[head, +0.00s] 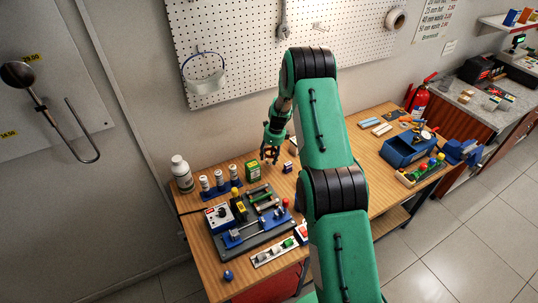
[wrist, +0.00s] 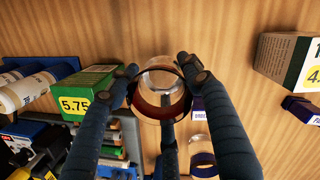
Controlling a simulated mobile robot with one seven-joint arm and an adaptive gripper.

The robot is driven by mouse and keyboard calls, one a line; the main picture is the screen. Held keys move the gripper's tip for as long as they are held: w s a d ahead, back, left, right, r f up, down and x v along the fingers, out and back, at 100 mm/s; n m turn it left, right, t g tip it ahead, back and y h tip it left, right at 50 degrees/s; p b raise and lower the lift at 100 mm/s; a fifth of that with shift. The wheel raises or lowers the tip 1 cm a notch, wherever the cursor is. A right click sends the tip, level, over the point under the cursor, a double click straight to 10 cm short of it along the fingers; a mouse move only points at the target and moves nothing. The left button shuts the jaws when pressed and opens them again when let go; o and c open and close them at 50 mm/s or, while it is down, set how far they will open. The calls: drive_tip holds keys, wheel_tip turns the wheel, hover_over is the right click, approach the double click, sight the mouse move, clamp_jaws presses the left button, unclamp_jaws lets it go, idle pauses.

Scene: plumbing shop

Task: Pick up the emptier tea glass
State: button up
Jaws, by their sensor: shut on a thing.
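In the wrist view my gripper (wrist: 160,72) is closed around a clear tea glass (wrist: 160,101) with a reddish-brown band of tea. The fingers press on it from both sides, and another finger comes up from below in the picture. A second clear glass (wrist: 202,154) stands lower right, partly hidden by the right finger, with a dark band near its lower edge. I cannot tell its tea level. In the head view my gripper (head: 270,155) points down over the workbench, and the held glass is too small to make out.
A green box (wrist: 90,92) priced 5.75 is close on the left, and a grey-green box (wrist: 287,60) on the right. White bottles in a blue rack (head: 218,185) and a grey fixture board (head: 262,225) crowd the workbench (head: 200,200). A pegboard (head: 240,50) rises behind.

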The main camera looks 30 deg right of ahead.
drive_tip(key=s+a+r+b, duration=0.1)
drive_tip(key=s+a, duration=0.2)
drive_tip(key=s, duration=0.8)
drive_tip(key=shift+s+a+b, duration=0.3)
drive_tip(key=shift+s, duration=0.05)
drive_tip(key=shift+s+r, duration=0.1)
idle(0.4)
